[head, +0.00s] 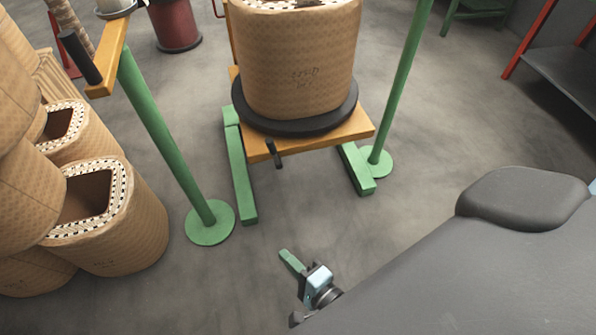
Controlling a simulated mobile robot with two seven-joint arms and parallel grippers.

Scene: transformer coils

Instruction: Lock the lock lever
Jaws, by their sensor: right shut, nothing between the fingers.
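A short black lever (275,155) sticks out from the front edge of the orange platform (345,128) under the big coil. A second black handle (80,57) sits on the orange bar at the upper left; I cannot tell from the picture which is the lock lever. My right gripper (286,255) is at the lower middle, with its green fingers shut and empty. It is apart from both, below the platform's lever in the picture. My left gripper is not in view.
A brown coil (300,60) stands on a black disc on the platform. Green posts stand left (165,135) and right (402,75) of it. Several coils (115,225) are stacked at the left. Grey floor (420,150) is clear at the right.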

